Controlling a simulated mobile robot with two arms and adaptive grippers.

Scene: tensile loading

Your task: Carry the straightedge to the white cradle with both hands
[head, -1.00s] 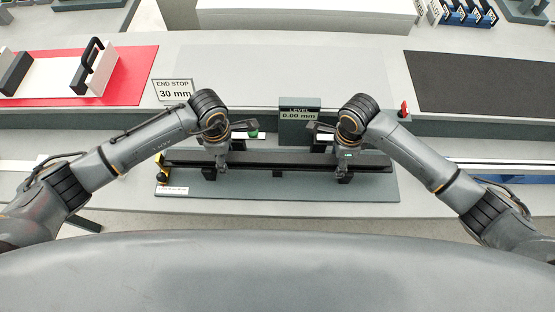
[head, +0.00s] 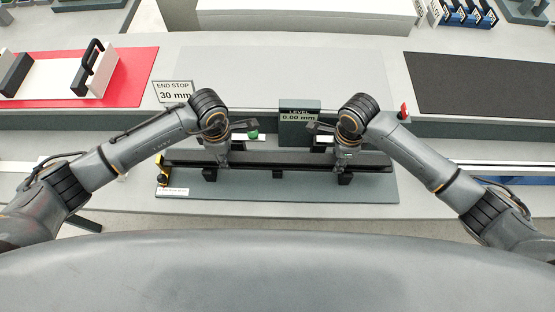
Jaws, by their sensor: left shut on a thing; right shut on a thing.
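The straightedge (head: 280,161) is a long dark bar lying left to right across the middle of the head view. My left gripper (head: 223,161) is shut on it left of its middle. My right gripper (head: 341,161) is shut on it toward its right end. The bar looks level, over or just on several small black supports (head: 277,174) on a grey base plate (head: 300,190); I cannot tell whether it touches them. White pads (head: 247,136) show just behind the bar, partly hidden by my grippers; I cannot tell whether they belong to the white cradle.
A level readout (head: 299,117) showing 0.00 mm stands behind the bar. An "END STOP 30 mm" sign (head: 174,91) is at left. A yellow piece (head: 162,170) sits by the bar's left end. A red mat (head: 135,78) holds a white board with black handles. A dark mat (head: 480,85) is empty.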

